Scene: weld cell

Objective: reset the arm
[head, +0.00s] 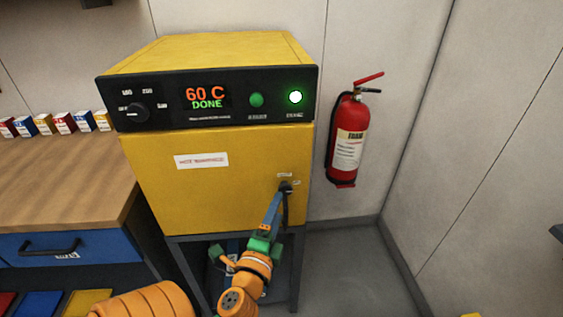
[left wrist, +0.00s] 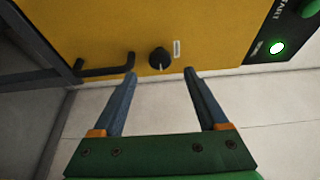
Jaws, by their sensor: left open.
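My left gripper (head: 279,197) reaches up to the lower right of the yellow oven (head: 215,180) in the head view. Its blue fingers are apart and empty, which also shows in the left wrist view (left wrist: 160,73). A small black knob (left wrist: 160,58) on the yellow face lies just beyond the gap between the fingertips; I cannot tell whether they touch it. In the head view the knob (head: 285,187) is partly hidden by the gripper. The oven front looks closed. Its display (head: 206,97) reads "60 C DONE". My right gripper is not in view.
A black bar handle (left wrist: 105,70) is left of the knob in the wrist view. A wooden bench (head: 65,180) with small boxes stands left.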

